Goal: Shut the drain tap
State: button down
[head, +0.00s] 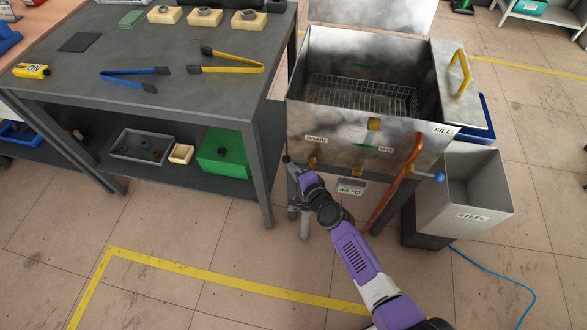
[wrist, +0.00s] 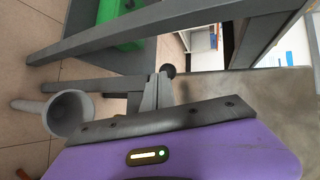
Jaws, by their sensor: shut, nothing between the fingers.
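The steel tank (head: 300,118) has a DRAIN label (head: 316,138) on its front left. A brass drain tap body (head: 312,161) sits below the label. A dark round knob (head: 286,158), seemingly the end of the tap's lever, shows left of it, and a dark ball also shows in the wrist view (wrist: 168,71). My gripper (wrist: 160,88) is shut and empty, its fingertips close to that ball. I cannot tell whether they touch it. In the head view my gripper (head: 294,170) is just below the knob and partly hides the lever.
A grey workbench (head: 185,100) stands close on the left, its leg near my gripper. A grey funnel-topped pipe (wrist: 68,112) stands below the tap. To the right are a copper pipe (head: 394,187), the blue-knobbed FILL tap (head: 439,177) and a STEEL bin (head: 480,190).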

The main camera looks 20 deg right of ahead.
jog(key=shift+w+r, duration=0.3)
jog(key=shift+w, duration=0.55)
